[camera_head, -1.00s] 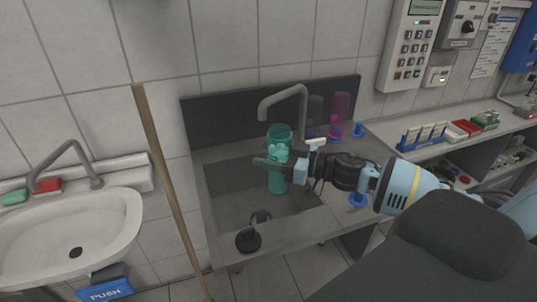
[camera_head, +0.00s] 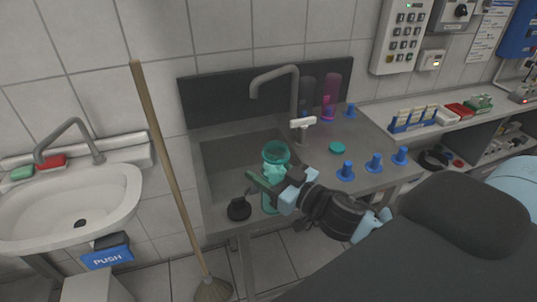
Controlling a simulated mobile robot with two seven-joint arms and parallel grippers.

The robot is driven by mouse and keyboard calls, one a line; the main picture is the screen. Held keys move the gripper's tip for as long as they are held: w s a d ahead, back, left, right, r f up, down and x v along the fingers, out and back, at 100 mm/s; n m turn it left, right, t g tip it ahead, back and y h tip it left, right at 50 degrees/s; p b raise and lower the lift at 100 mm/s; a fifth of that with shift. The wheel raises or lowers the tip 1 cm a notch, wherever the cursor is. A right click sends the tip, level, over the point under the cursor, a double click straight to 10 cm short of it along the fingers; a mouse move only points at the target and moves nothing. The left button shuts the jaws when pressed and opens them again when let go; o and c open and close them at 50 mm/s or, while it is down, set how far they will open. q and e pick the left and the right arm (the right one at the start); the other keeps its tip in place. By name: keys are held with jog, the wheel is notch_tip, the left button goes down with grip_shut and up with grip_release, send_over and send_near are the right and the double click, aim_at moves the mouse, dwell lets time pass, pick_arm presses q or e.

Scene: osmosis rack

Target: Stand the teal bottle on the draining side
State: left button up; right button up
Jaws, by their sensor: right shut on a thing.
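The teal bottle (camera_head: 276,153) is held upright or nearly so in front of the steel sink unit, its wide rim up. My right gripper (camera_head: 270,187) is shut on the bottle below the rim and hides part of its body. The bottle's lower end shows under the gripper, near the front of the basin (camera_head: 222,165); I cannot tell whether it touches anything. The draining side (camera_head: 350,136) is the flat steel surface right of the basin. My left gripper is out of view.
Several blue pegs (camera_head: 374,162) and a teal disc (camera_head: 337,148) are on the draining side. A pink vessel (camera_head: 331,88) and a dark one (camera_head: 307,90) stand at its back. The tap (camera_head: 294,90) rises behind the basin. A black round object (camera_head: 239,209) is at the front left.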

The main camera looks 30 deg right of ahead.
jog(key=s+a+f+m+t+h, duration=0.1)
jog(key=s+a+m+h, duration=0.2)
jog(key=s+a+h, duration=0.2)
jog(key=shift+s+a+f+m, duration=0.15)
jog(key=shift+s+f+m, duration=0.15)
jog(key=shift+s+f, duration=0.05)
